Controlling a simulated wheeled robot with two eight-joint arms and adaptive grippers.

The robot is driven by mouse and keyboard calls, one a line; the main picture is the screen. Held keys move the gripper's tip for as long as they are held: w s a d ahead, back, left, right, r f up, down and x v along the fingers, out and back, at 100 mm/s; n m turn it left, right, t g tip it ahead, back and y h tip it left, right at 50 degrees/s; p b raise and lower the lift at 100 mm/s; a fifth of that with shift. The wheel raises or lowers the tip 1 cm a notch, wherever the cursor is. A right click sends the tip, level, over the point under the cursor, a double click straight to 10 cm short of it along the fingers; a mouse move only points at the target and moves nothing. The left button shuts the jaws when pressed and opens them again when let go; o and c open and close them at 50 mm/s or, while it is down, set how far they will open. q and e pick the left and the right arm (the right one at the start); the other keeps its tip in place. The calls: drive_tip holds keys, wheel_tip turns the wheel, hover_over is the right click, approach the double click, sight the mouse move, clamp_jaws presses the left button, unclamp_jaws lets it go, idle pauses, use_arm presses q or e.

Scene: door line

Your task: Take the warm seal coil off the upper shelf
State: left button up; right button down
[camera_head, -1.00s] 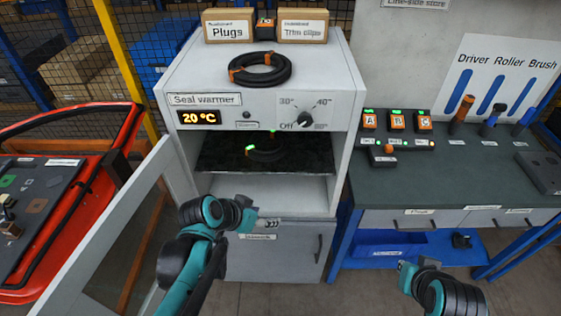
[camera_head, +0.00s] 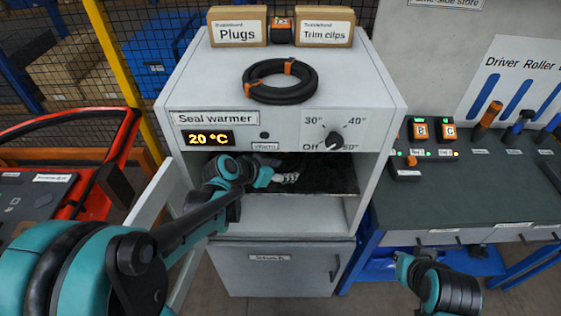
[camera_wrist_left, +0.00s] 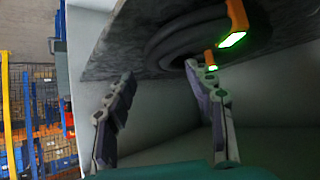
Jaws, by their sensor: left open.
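The seal warmer (camera_head: 180,99) stands with its door open at the left; its display reads 20 °C. In the left wrist view, a dark coil (camera_wrist_left: 185,36) with orange clips and glowing green marks lies against the dark upper shelf (camera_wrist_left: 115,38). In the head view my left arm and gripper hide this coil. My left gripper (camera_head: 284,177) is inside the warmer opening by the upper shelf (camera_head: 335,178). In the left wrist view its fingers (camera_wrist_left: 160,70) are spread and empty; one tip overlaps the coil's edge; contact is unclear. My right gripper (camera_head: 402,264) is low at the right; its jaw state is unclear.
Another black coil (camera_head: 281,82) with orange clips lies on the warmer's top, before the Plugs box (camera_head: 238,27) and Trim clips box (camera_head: 323,28). A workbench (camera_head: 450,197) with tools stands at the right. A red frame (camera_head: 118,147) is at the left.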

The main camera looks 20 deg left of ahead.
sight(293, 169)
use_arm(q)
drive_tip(key=shift+w+d+f, duration=0.25)
drive_tip(key=shift+w+d, duration=0.15)
drive_tip(key=shift+w, duration=0.05)
drive_tip(key=b+x, duration=0.2)
drive_tip(key=x, duration=0.2)
clamp_jaws()
